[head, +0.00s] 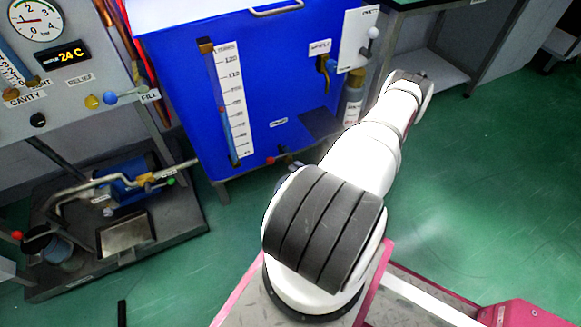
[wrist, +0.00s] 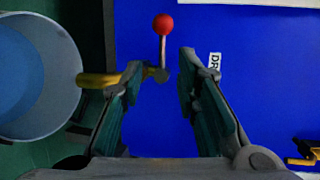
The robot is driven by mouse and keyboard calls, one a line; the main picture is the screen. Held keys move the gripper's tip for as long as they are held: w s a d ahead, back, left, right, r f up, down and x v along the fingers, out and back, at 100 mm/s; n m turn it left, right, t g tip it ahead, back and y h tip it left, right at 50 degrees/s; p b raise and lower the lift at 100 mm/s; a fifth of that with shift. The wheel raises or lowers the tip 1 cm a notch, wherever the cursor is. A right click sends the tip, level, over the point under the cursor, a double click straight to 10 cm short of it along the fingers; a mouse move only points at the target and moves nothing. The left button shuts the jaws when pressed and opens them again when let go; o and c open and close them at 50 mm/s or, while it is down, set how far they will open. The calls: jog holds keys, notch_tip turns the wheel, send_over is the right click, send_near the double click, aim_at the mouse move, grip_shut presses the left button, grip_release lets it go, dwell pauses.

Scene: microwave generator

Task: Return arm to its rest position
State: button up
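My white arm (head: 365,155) stretches from my base toward the upper right in the head view, past the right side of a blue tank (head: 285,80). Its far end is at the upper right, and my gripper's fingers cannot be made out there. In the wrist view my gripper (wrist: 161,68) is open, with a clear gap between its fingers. A lever with a red ball (wrist: 163,24) shows just ahead of the gap, on a yellow valve pipe (wrist: 98,80). The left finger overlaps the pipe's end; I cannot tell whether they touch. No object is held.
A pale round bucket (wrist: 38,75) is left of the gripper in the wrist view. A gauge panel (head: 60,60) and a low pump platform (head: 110,235) stand at the left. A grey table (head: 430,65) is behind the arm. Green floor (head: 480,200) is open at the right.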

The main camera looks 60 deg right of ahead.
jog(key=shift+s+a+r, duration=0.1)
jog(key=shift+s, duration=0.25)
dwell(0.4)
